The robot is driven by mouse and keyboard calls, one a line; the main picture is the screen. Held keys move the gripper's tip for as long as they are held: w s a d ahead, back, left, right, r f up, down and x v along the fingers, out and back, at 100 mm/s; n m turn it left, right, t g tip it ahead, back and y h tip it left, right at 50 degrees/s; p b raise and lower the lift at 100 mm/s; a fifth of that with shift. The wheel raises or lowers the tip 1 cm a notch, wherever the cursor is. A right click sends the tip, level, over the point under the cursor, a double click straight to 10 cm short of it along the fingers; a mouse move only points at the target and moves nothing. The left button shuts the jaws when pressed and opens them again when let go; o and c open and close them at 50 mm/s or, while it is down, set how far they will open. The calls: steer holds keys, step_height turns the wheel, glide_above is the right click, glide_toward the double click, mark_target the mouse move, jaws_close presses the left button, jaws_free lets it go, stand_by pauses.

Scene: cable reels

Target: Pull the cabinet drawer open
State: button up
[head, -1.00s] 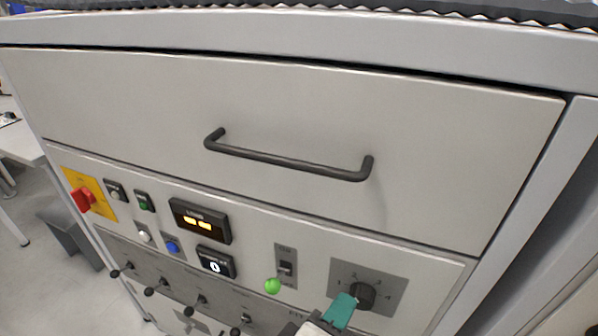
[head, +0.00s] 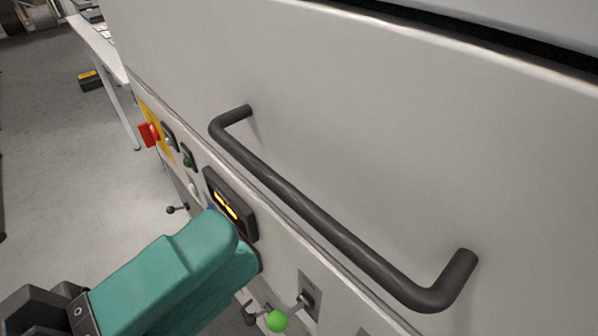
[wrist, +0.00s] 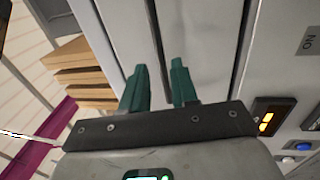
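The cabinet drawer (head: 400,120) has a plain pale grey front that looks flush with the cabinet. Its dark bar handle (head: 330,222) runs slantwise across the front in the head view, with nothing around it. My gripper (head: 245,250) is at the lower left, its teal fingers below and left of the handle, apart from it.
Below the drawer is a control panel with a red switch (head: 149,134), a lit display (head: 230,205) and a green-tipped lever (head: 278,321). A white table (head: 95,45) stands at the far left. Brown boxes (wrist: 78,75) show left in the wrist view.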

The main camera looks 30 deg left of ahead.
mark_target(289, 190)
steer(key=p+x, duration=0.1)
steer(key=x, duration=0.6)
steer(key=shift+c, duration=0.3)
steer(key=shift+s, duration=0.1)
jaws_close()
